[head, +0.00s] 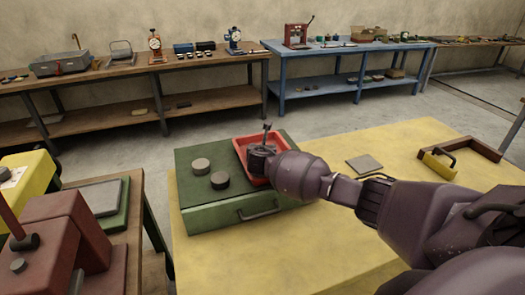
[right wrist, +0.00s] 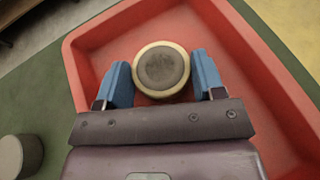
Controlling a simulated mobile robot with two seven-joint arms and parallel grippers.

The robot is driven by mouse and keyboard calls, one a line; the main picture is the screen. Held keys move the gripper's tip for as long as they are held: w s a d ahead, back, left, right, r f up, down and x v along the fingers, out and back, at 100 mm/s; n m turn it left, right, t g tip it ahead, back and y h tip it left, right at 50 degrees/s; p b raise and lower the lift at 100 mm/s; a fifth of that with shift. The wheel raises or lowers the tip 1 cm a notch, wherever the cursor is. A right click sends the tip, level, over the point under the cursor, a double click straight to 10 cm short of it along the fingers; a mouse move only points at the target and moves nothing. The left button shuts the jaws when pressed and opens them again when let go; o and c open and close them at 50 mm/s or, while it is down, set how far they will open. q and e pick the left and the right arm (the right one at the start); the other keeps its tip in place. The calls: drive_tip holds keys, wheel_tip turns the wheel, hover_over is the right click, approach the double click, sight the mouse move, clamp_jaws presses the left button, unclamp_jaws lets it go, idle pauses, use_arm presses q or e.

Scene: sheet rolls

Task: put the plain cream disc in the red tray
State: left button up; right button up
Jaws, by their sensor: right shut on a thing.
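The red tray (head: 241,150) sits on the green case on the yellow table. My right gripper (head: 262,152) is over the tray, seen mostly from behind in the head view. In the right wrist view, its blue fingers (right wrist: 163,82) are shut on a round disc (right wrist: 162,68) with a cream rim and a dark grey-brown middle. The disc is within the outline of the red tray (right wrist: 250,50); whether it touches the floor I cannot tell. Two grey discs, one lighter (head: 200,166) and one darker (head: 220,180), lie on the green case left of the tray. My left gripper is not in view.
The green case (head: 240,213) has a handle on its front. A reddish machine (head: 62,240) stands at lower left.

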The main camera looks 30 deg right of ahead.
drive_tip(key=o, duration=0.6)
drive_tip(key=shift+c, duration=0.2)
drive_tip(key=o, duration=0.5)
drive_tip(key=shift+c, duration=0.2)
drive_tip(key=shift+r, duration=0.15)
drive_tip(key=shift+s+a+r, duration=0.2)
drive_tip(key=shift+s+a, duration=0.15)
drive_tip(key=shift+s, duration=0.15)
drive_tip(key=p+v, duration=0.1)
drive_tip(key=v, duration=0.9)
drive_tip(key=shift+s+a+p, duration=0.2)
drive_tip(key=shift+s+p, duration=0.1)
drive_tip(key=shift+p, duration=0.1)
